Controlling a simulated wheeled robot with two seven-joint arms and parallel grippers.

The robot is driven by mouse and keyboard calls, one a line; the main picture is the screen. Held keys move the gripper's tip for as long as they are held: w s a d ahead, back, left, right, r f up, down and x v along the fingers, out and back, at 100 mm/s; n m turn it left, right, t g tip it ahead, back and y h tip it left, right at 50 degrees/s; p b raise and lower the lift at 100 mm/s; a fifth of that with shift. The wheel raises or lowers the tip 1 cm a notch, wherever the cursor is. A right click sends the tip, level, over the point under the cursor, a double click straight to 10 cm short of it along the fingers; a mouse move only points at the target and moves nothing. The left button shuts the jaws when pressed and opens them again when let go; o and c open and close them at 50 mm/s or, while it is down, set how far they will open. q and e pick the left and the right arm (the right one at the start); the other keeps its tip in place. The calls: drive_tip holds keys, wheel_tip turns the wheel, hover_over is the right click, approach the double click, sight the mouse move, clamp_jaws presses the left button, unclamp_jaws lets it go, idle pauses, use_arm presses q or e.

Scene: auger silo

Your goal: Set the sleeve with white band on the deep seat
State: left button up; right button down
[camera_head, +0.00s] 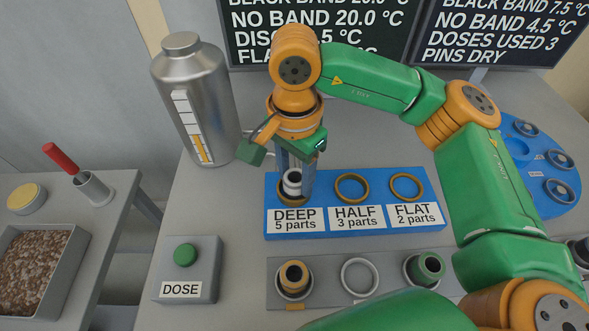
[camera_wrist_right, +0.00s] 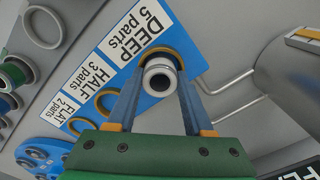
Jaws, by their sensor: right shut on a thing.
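The sleeve with white band (camera_head: 292,180) is a short grey tube with a pale band. It also shows in the right wrist view (camera_wrist_right: 158,80). My right gripper (camera_head: 296,188) points down and is shut on it, with one finger on each side. The sleeve is upright at the deep seat, the left ring (camera_head: 283,200) on the blue block (camera_head: 330,233) labelled DEEP. The ring also shows around it in the right wrist view (camera_wrist_right: 172,52). I cannot tell whether the sleeve rests on the seat's bottom. My left gripper is not in view.
The half seat (camera_head: 352,201) and flat seat (camera_head: 406,200) are empty. In front, a grey rack (camera_head: 325,290) holds an orange sleeve (camera_head: 293,271) and a green sleeve (camera_head: 430,264). A DOSE button (camera_head: 186,255) is front left. A metal silo (camera_head: 196,90) stands behind left.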

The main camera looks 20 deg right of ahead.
sight(294, 177)
drive_tip(key=shift+a, duration=0.1)
drive_tip(key=shift+f, duration=0.2)
drive_tip(key=shift+c, duration=1.5)
unclamp_jaws()
drive_tip(key=shift+r, duration=0.1)
drive_tip(key=shift+r, duration=0.1)
drive_tip(key=shift+r, duration=0.3)
wheel_tip(294, 177, up, 12)
drive_tip(key=p, duration=0.2)
drive_tip(key=shift+f, duration=0.2)
